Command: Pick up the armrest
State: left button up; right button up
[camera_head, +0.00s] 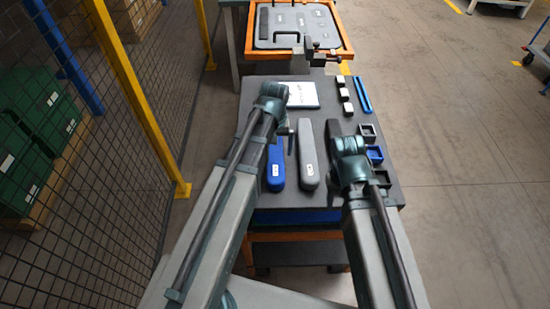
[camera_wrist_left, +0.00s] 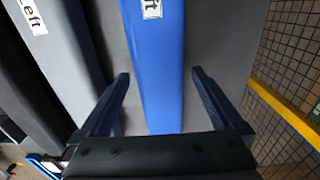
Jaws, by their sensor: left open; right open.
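A long blue armrest (camera_head: 276,163) lies on the dark cart top, with a long grey armrest (camera_head: 309,155) beside it on the right. In the head view my left gripper (camera_head: 284,130) is over the blue armrest, whose far end is partly hidden. My right gripper (camera_head: 350,160) is above the cart's right side, its fingers mostly hidden by its wrist; it appears empty.
A white booklet (camera_head: 303,94), a blue bar (camera_head: 362,94), small pale blocks (camera_head: 345,94) and dark square holders (camera_head: 374,154) share the cart top (camera_head: 245,107). An orange-rimmed tray (camera_head: 345,35) stands beyond. A mesh fence with a yellow post (camera_head: 145,100) is left; floor at right is open.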

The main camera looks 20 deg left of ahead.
pick_arm(q)
jog(key=shift+f, duration=0.45)
dwell(0.4)
grip_shut()
dwell(0.6)
